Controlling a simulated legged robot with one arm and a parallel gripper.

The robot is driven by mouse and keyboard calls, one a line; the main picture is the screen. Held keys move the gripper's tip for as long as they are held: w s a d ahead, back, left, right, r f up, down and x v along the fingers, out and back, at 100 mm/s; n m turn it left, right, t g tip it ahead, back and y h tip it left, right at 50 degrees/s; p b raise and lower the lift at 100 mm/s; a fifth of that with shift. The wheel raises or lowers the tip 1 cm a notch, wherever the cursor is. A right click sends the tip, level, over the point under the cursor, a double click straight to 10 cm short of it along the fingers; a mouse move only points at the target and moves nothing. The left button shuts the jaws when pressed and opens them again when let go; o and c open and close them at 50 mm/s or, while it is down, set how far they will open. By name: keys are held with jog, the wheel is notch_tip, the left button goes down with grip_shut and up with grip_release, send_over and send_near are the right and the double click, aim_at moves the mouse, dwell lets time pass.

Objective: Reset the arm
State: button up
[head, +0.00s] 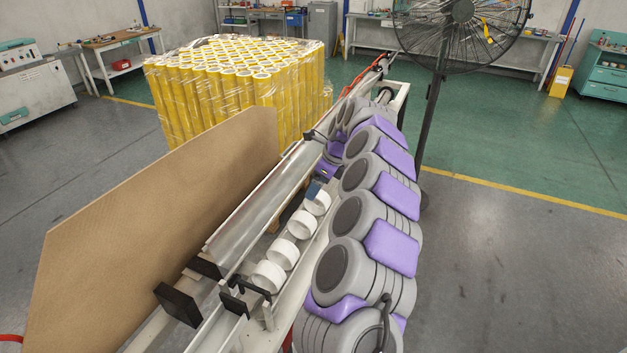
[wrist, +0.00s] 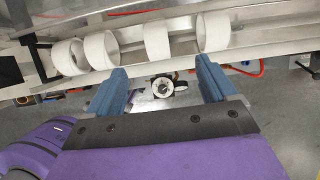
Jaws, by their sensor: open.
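My arm, grey and purple, stretches up the right middle of the head view, alongside the machine. My gripper (head: 314,188) is at its far end, low beside the metal trough and partly hidden by the arm. In the wrist view my gripper (wrist: 160,92) shows two blue fingers spread wide apart, with nothing between them. White rolls (head: 284,253) sit in a row along the trough; they also show above the fingers in the wrist view (wrist: 157,40). The fingertips are close to the rolls. I cannot tell whether they touch.
A brown board (head: 150,235) stands left of the metal trough (head: 262,215). Wrapped yellow tubes (head: 230,85) stand behind it. A black fan (head: 462,20) on a pole stands behind the arm. Black brackets (head: 178,304) stick out near the front. Open floor (head: 520,270) lies to the right.

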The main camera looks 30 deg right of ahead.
jog(key=s+a+r+n+g, duration=0.1)
jog(key=s+a+r+n, duration=0.25)
jog(key=a, duration=0.25)
jog(key=s+a+r+n+y, duration=0.1)
jog(key=s+a+r+n, duration=0.15)
jog(key=a+n, duration=0.35)
jog(key=s+a+r+n+g, duration=0.1)
jog(key=s+a+r+n, duration=0.25)
jog(key=a, duration=0.35)
jog(key=s+a+n+g, duration=0.1)
jog(key=s+a+n, duration=0.6)
jog(key=s, duration=0.6)
jog(key=s+d+f+n+g+h, duration=0.1)
jog(key=s+f+n+h, duration=0.1)
jog(key=s, duration=0.9)
jog(key=s+d+f+n+g+h, duration=0.1)
jog(key=s+f+n, duration=0.4)
jog(key=s, duration=0.7)
jog(key=shift+s+d+f+n+g+h, duration=0.2)
jog(key=shift+d+n+g+h, duration=0.15)
jog(key=shift+d+n, duration=0.3)
jog(key=shift+a, duration=0.1)
jog(key=shift+c, duration=0.4)
